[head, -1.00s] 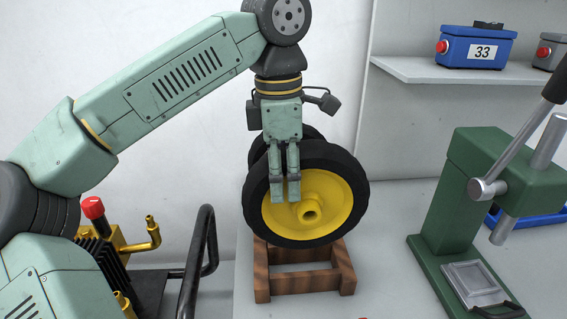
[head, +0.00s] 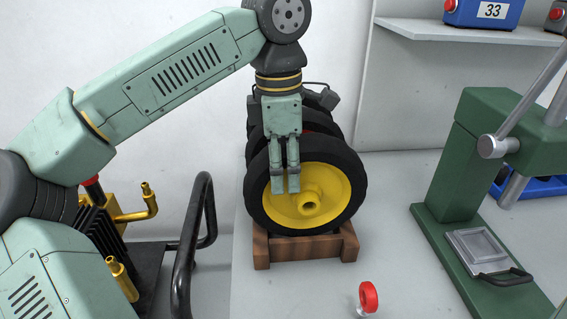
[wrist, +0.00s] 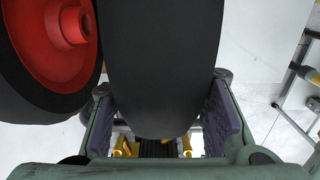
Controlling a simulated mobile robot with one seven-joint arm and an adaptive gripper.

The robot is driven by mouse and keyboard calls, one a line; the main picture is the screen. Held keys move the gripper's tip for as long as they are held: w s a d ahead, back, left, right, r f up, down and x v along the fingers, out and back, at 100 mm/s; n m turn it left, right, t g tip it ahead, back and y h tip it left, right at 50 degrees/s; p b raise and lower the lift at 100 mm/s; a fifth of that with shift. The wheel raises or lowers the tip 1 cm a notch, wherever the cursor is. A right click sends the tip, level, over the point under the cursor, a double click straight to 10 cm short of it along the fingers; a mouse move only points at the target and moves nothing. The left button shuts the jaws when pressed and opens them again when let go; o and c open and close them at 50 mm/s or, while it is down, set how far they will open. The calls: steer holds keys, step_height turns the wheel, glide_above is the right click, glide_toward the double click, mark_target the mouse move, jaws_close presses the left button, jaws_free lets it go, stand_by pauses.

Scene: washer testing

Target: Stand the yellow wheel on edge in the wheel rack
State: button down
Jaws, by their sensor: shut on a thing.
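The yellow wheel (head: 335,190) has a black tyre and stands upright, its yellow hub facing the head camera. My gripper (head: 285,185) is shut on it from above, with fingers over the near face. In the wrist view its black tyre (wrist: 165,60) fills the space between the finger pads (wrist: 160,120). The brown wooden wheel rack (head: 305,247) is directly under the wheel, whose lower edge reaches down to the rack's front part. Whether the tyre rests fully on the rack cannot be told. Behind it stand other dark wheels (head: 318,122), mostly hidden.
A red-hubbed wheel (wrist: 60,40) is close beside the held wheel in the wrist view. A green press (head: 465,170) stands at right. A small red-topped item (head: 368,297) lies on the grey table in front. A black rail (head: 195,235) is at left.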

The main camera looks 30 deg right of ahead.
mark_target(282, 143)
steer(key=shift+f, duration=0.2)
steer(key=c, duration=0.8)
jaws_free()
steer(key=shift+c, duration=0.2)
step_height(282, 143, up, 8)
steer(key=shift+a+f, duration=0.15)
steer(key=shift+f, duration=0.1)
steer(key=shift+f, duration=0.1)
